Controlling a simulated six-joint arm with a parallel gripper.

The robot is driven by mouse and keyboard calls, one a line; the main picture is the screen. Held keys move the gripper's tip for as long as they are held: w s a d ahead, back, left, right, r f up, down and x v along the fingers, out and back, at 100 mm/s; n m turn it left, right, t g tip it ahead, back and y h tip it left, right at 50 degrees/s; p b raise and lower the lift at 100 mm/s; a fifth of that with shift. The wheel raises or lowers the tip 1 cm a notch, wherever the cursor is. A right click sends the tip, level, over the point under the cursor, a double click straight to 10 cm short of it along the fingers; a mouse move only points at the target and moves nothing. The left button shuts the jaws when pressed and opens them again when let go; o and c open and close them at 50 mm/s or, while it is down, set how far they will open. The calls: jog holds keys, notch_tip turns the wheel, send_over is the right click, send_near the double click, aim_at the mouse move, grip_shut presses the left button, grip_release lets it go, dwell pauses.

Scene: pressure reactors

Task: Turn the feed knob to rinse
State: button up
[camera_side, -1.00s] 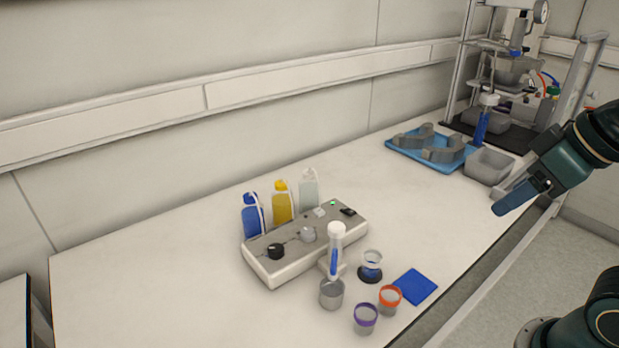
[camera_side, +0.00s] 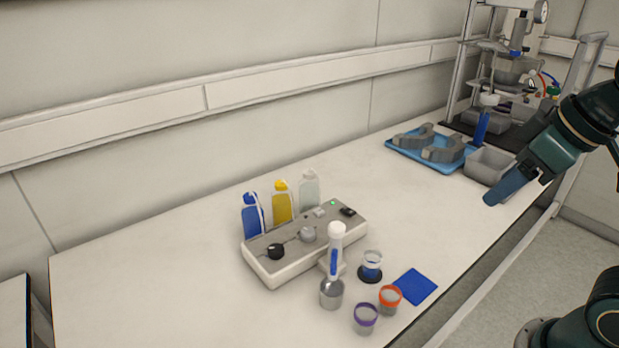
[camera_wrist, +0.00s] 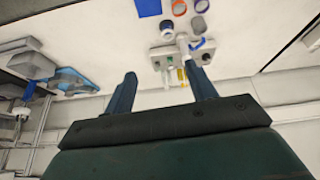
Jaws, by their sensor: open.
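A beige control box (camera_side: 290,270) stands on the bench with a black knob (camera_side: 276,251) on its left part and a grey knob (camera_side: 308,234) near its middle. I cannot read which one is the feed knob, nor any rinse mark. The box also shows in the wrist view (camera_wrist: 203,57), upside down and partly behind a finger. My gripper (camera_side: 490,203) is at the right, above the bench's front edge and well apart from the box. In the wrist view its two fingers (camera_wrist: 165,88) are spread with nothing between them.
Blue (camera_side: 253,215), yellow (camera_side: 283,202) and white (camera_side: 309,188) bottles stand behind the box. A white upright dispenser (camera_side: 336,246), small cups and a blue pad (camera_side: 414,286) are in front. A blue tray (camera_side: 405,150) and reactor stand are at the back right. The bench middle is clear.

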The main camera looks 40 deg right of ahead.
jog(key=w+a+r+n+g, duration=0.1)
jog(key=w+n, duration=0.1)
jog(key=w, duration=0.3)
jog(key=w+a+r+n+g, duration=0.1)
jog(key=w+a+r+n, duration=0.1)
jog(key=w, duration=0.3)
jog(key=n+g, duration=0.3)
jog(key=n, duration=0.9)
send_over(277, 247)
notch_tip(277, 247, down, 16)
jog(key=shift+r, duration=0.25)
jog(key=shift+f, duration=0.1)
notch_tip(277, 247, down, 14)
jog(key=shift+r, duration=0.2)
